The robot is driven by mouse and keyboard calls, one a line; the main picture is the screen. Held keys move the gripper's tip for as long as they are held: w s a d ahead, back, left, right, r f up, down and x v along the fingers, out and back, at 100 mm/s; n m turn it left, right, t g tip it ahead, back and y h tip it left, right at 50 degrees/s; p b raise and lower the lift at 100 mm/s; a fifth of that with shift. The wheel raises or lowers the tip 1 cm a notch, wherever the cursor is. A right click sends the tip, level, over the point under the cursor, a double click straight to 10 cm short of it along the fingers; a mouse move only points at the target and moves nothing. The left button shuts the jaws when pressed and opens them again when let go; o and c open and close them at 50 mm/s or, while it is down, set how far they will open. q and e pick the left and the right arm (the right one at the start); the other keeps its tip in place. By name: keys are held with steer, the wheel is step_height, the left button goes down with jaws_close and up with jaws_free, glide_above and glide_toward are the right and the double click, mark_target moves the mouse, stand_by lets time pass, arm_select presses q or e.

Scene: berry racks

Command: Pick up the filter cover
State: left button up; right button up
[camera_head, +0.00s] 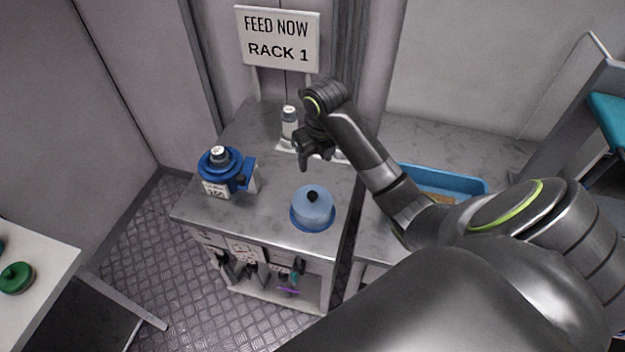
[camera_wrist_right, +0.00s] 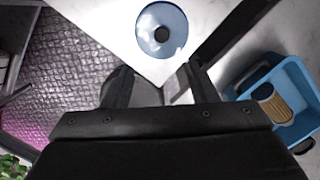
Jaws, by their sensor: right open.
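The filter cover (camera_head: 313,209) looks like a translucent blue dome with a black knob on top and a darker blue rim. It stands upright near the front right corner of the grey rack top. In the right wrist view the cover (camera_wrist_right: 162,32) is a blue disc with its dark knob near the middle, beyond the fingertips. My right gripper (camera_head: 314,158) is open and empty, above and behind the cover, apart from it. Its two spread fingers (camera_wrist_right: 158,80) show in the right wrist view. My left gripper is not in view.
A blue pump-like housing (camera_head: 222,166) stands left on the rack top (camera_head: 262,212). A grey-white bottle-like part (camera_head: 289,124) stands at the back, below the RACK 1 sign (camera_head: 278,40). A blue tray (camera_wrist_right: 306,82) at the right holds a tan pleated cylinder (camera_wrist_right: 274,101).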

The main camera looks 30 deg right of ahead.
steer(key=b, duration=0.9)
glide_above(312, 194)
steer(key=s, duration=0.1)
step_height(312, 194, down, 9)
steer(key=shift+a+f, duration=0.15)
steer(key=shift+w+f, duration=0.2)
steer(key=shift+f, duration=0.65)
steer(key=f, duration=0.2)
steer(key=f+p, duration=0.1)
steer(key=f, duration=0.1)
steer(key=shift+w+d+f+p, duration=0.1)
steer(key=shift+d+f+p, duration=0.1)
steer(key=shift+f+p, duration=0.15)
steer(key=shift+w+f, duration=0.1)
steer(key=shift+f, duration=0.25)
steer(key=shift+c, duration=0.3)
jaws_close()
